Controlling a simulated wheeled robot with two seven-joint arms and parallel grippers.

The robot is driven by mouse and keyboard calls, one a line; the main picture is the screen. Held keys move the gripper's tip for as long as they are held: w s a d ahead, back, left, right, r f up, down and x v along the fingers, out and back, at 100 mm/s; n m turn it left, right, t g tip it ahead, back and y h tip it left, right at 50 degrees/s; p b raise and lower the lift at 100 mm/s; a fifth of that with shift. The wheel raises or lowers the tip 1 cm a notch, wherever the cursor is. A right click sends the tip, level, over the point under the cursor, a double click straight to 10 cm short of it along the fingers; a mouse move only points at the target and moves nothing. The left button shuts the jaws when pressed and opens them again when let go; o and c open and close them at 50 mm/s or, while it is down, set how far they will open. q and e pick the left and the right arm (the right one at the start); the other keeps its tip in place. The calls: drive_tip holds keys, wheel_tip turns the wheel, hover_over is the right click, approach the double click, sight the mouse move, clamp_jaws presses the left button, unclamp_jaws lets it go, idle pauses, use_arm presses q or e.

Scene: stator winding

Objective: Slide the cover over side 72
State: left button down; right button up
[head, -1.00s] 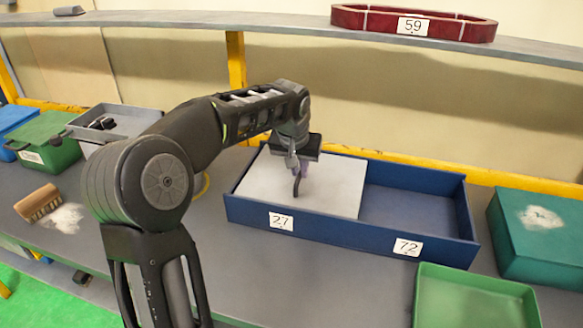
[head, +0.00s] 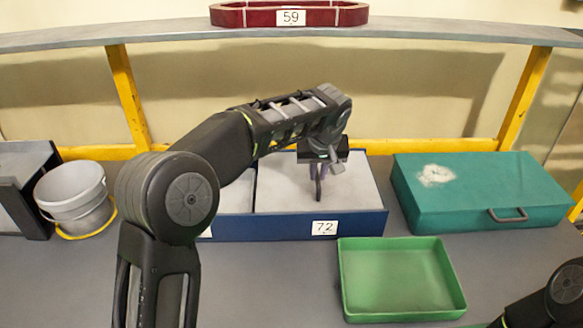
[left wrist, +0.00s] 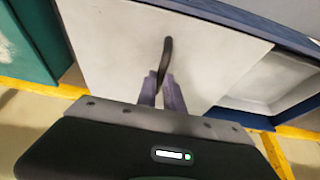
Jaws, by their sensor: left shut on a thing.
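A long blue box (head: 270,228) stands on the table with the label 72 (head: 324,227) on the right part of its front. A flat light-grey cover (head: 285,188) lies over side 72, its right edge near the box's right wall. My left gripper (head: 318,180) is above the cover, pointing down and shut on the cover's dark handle. The left wrist view shows the thin curved handle (left wrist: 167,58) at the fingertips (left wrist: 161,78) and the cover (left wrist: 110,50) beneath. There an open, light-floored compartment (left wrist: 262,85) lies beside the cover. My left arm hides most of the box's left part in the head view.
A teal case (head: 480,190) stands right of the box. An empty green tray (head: 400,312) lies in front of it. A grey bucket (head: 75,200) is at left. A red oval holder labelled 59 (head: 240,16) rests on the shelf. Part of my right arm shows at lower right.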

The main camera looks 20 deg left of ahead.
use_arm(q)
drive_tip(key=shift+w+d+r, duration=0.1)
drive_tip(key=shift+w+d, duration=0.1)
drive_tip(key=shift+d, duration=0.4)
drive_tip(key=c, duration=1.5)
unclamp_jaws()
drive_tip(key=v, duration=0.7)
drive_tip(key=shift+s+d+r+b, duration=0.1)
drive_tip(key=shift+s+r+b, duration=0.05)
drive_tip(key=shift+r+b, duration=0.2)
drive_tip(key=shift+f, duration=0.1)
